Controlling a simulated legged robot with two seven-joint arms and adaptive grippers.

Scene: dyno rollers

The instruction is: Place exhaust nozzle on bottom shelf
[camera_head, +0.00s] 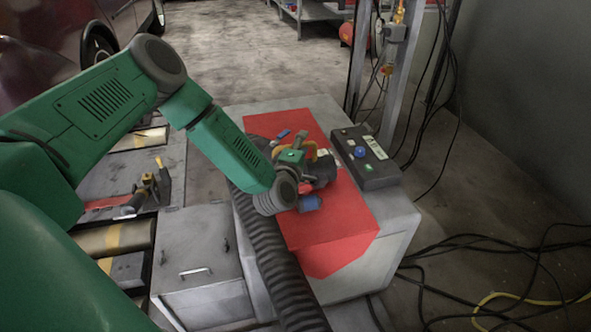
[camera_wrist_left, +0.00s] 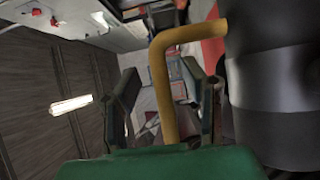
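The exhaust nozzle (camera_head: 322,169) is a dark cylinder lying on the red cover of a white box. In the left wrist view the dark cylinder (camera_wrist_left: 280,95) fills the right side, with a bent yellow handle (camera_wrist_left: 168,90) beside it. My left gripper (camera_head: 309,171) is over the nozzle in the head view and hides part of it. In the wrist view my left gripper (camera_wrist_left: 165,105) has its fingers apart on either side of the yellow handle, with gaps visible. My right gripper is not in view. A grey shelf unit (camera_head: 318,13) stands far back; its bottom shelf is not clear.
A ribbed black hose (camera_head: 272,262) runs along the box's left side. A black control box (camera_head: 366,158) with a blue button sits on the right of the red cover (camera_head: 345,225). Cables (camera_head: 455,255) lie on the floor to the right. Floor at the back is clear.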

